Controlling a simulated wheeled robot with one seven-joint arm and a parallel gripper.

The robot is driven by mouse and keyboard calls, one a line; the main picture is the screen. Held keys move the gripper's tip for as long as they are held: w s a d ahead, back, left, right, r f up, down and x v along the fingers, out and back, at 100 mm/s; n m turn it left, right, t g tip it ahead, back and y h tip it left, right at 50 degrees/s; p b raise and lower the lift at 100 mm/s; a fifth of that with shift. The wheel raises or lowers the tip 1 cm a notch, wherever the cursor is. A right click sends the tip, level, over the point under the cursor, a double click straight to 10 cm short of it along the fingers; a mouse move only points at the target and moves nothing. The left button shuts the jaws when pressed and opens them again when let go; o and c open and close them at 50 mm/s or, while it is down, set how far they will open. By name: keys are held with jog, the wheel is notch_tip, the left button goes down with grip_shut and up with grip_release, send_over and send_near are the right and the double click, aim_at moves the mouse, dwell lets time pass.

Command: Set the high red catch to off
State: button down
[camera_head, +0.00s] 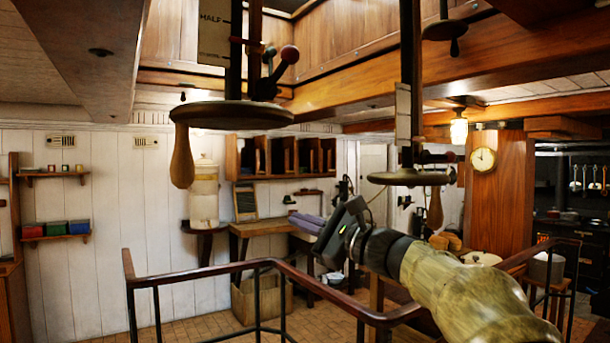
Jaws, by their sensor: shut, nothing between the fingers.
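A lever with a dark red ball knob (290,54) stands high on the left post, just above a round horizontal wheel (232,113) with a wooden handle. The lever slants up to the right; a black lever beside it partly overlaps it. A second, lower set of levers with a dark red knob (450,156) is on the right post. No off marking is readable. My gripper (338,232) is black, shut and empty, at the end of my olive arm. In the picture it is below and right of the high red knob, apart from it.
A plate reading HALF (213,28) is beside the left post. A wooden handrail (290,270) crosses below. The lower right wheel (410,178) and its post stand close to my gripper in the picture. Overhead beams (430,75) bound the upper area.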

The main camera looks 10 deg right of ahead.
aim_at(278, 72)
jog(key=s+d+r+t+y, duration=0.1)
jog(key=s+d+r+y, duration=0.2)
jog(key=r, duration=0.5)
jog(key=s+d+r+t+y, duration=0.1)
jog(key=s+d+r+y, duration=0.2)
jog(key=r, duration=0.4)
jog(key=shift+s+d+r+n+t+b, duration=0.35)
jog(key=shift+s+d+b, duration=0.1)
jog(key=shift+s, duration=0.15)
jog(key=s+r+p+x, duration=0.1)
jog(key=s+p+x, duration=0.1)
jog(key=p+x, duration=0.8)
notch_tip(278, 72, up, 3)
jog(key=shift+w+a+f+p, duration=0.25)
jog(key=shift+w+a, duration=0.2)
jog(key=shift+a, duration=0.45)
jog(key=shift+d+r, duration=0.1)
jog(key=shift+d, duration=0.05)
